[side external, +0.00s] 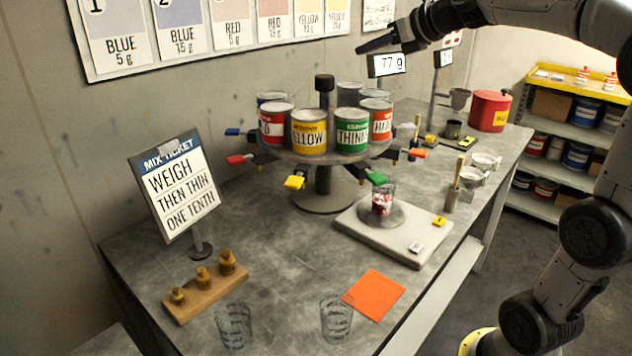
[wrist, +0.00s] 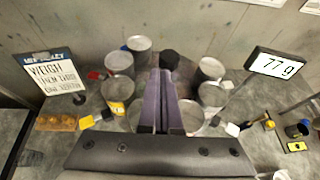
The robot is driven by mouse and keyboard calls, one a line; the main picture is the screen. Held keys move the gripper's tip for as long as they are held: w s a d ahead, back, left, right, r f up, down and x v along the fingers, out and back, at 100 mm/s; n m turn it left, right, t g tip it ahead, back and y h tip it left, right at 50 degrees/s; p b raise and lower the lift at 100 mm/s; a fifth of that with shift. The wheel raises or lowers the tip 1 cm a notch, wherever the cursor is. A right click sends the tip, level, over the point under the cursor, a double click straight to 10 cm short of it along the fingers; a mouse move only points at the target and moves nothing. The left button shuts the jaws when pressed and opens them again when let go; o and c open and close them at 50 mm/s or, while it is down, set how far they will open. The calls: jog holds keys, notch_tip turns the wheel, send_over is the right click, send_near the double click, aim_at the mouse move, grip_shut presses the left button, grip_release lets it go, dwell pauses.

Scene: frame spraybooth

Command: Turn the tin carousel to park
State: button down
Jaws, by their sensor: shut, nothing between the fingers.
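The tin carousel (side external: 323,181) stands on the bench, a round turntable on a dark post with a dark knob on top (side external: 324,84). Several tins ring it; the yellow tin (side external: 309,131) and the green "THINN" tin (side external: 352,132) face the side camera, with a red-labelled tin (side external: 276,123) to their left. Coloured tabs stick out below, including yellow (side external: 295,182), green (side external: 376,177) and red (side external: 237,160). I cannot make out a park mark. My gripper (side external: 359,50) is shut and empty, above the carousel and apart from it. In the wrist view its fingers (wrist: 163,78) hide part of the carousel (wrist: 169,60).
A scale (side external: 375,236) bearing a glass with red and white contents (side external: 381,200) sits right of the carousel. Its display (side external: 389,64) reads 77 g. A mix ticket (side external: 174,187), weight block (side external: 205,292), two wire-like glasses (side external: 336,319) and orange square (side external: 373,294) occupy the front.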

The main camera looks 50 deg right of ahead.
jog(key=s+a+n+g+y, duration=0.2)
jog(key=s+a+n+y, duration=0.4)
jog(key=s+a, duration=0.7)
notch_tip(320, 180, down, 19)
jog(key=w+r+x, duration=0.1)
jog(key=r+x, duration=0.1)
jog(key=x, duration=1.1)
jog(key=shift+a, duration=0.4)
jog(key=shift+w+f, duration=0.1)
jog(key=shift+w, duration=0.1)
